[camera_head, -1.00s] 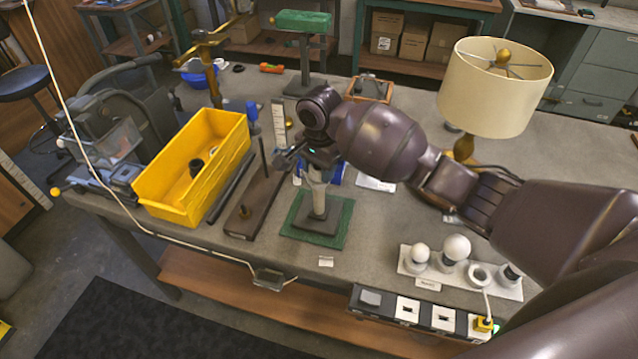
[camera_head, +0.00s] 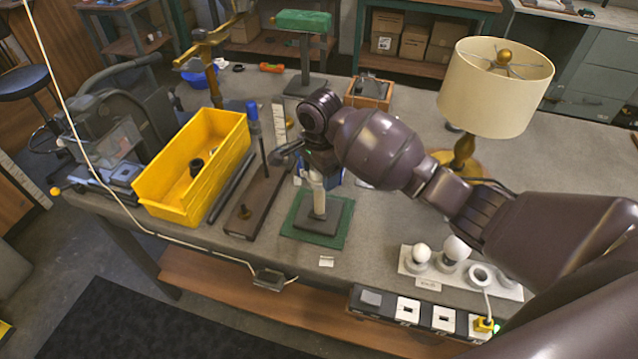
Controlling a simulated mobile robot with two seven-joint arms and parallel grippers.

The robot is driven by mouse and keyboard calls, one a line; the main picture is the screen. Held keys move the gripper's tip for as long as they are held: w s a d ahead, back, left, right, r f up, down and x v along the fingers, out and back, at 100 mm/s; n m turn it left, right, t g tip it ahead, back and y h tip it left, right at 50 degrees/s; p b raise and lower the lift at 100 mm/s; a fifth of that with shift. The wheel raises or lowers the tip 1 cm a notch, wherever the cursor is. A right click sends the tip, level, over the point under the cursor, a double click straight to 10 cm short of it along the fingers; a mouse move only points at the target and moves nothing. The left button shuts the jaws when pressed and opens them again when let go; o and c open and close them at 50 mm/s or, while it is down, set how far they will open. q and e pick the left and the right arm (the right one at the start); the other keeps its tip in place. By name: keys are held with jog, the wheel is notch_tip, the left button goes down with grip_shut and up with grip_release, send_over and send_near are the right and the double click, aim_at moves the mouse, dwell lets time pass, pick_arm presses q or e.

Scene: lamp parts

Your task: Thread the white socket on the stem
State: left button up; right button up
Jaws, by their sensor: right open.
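A pale, whitish upright piece (camera_head: 319,203) stands on a dark square base (camera_head: 331,221), on a green mat (camera_head: 302,232). I cannot tell which part of it is the white socket and which is the stem; its top is hidden by my gripper. My right gripper (camera_head: 316,172) is open, just above and around the top of this piece. Its fingers are mostly hidden by the wrist, so I cannot tell whether they touch it. My left gripper is not in view.
A wooden board with a thin upright rod (camera_head: 264,160) and a yellow bin (camera_head: 178,205) stand to the left. A blue object is partly hidden behind my wrist. A shaded lamp (camera_head: 495,90) and a white tray of bulbs (camera_head: 410,265) are right.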

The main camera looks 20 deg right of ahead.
jog(key=shift+r, duration=0.2)
notch_tip(320, 180, up, 11)
dwell(0.5)
jog(key=shift+f, duration=0.15)
